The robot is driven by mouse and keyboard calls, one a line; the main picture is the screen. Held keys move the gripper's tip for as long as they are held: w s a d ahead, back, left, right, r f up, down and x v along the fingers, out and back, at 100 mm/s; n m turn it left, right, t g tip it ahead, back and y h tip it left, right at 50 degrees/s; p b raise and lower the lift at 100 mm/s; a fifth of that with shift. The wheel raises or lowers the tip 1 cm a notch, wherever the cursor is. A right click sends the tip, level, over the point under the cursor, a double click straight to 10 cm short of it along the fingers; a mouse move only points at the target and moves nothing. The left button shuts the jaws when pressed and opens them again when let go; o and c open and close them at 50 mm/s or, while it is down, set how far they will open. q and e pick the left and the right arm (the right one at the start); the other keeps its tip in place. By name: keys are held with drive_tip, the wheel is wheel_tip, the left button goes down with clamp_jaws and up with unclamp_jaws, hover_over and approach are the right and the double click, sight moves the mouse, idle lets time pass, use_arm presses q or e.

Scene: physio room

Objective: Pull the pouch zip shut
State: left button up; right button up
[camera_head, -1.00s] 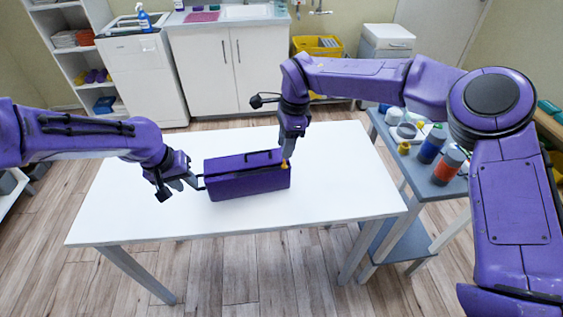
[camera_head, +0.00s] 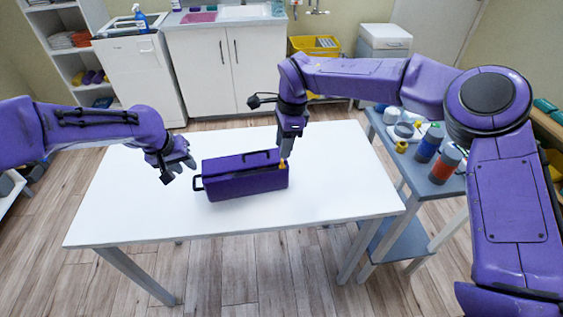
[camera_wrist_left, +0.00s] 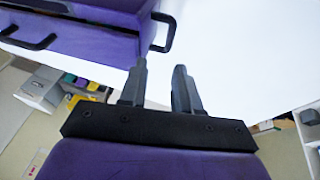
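The purple pouch (camera_head: 245,183) lies on the white table, with a dark strip along its top. A black loop handle (camera_head: 198,184) sticks out from its left end, and it shows free of the fingers in the left wrist view (camera_wrist_left: 166,34). My left gripper (camera_head: 188,167) is open and empty, just left of and above that handle; its two fingers stand apart in the left wrist view (camera_wrist_left: 160,75). My right gripper (camera_head: 284,160) points down at the pouch's right end, its fingers close together on the yellow-orange zip pull (camera_head: 283,165). The fingers partly hide the pull.
The white table (camera_head: 340,190) is otherwise bare, with free room around the pouch. A grey side trolley (camera_head: 452,189) with bottles and small items stands at the right. White cabinets (camera_head: 212,70) and a yellow bin (camera_head: 304,45) are behind.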

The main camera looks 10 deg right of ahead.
sight(284, 165)
drive_tip(key=shift+f, duration=2.5)
drive_tip(key=shift+c, duration=0.3)
clamp_jaws()
use_arm(q)
drive_tip(key=shift+f, duration=3.75)
clamp_jaws()
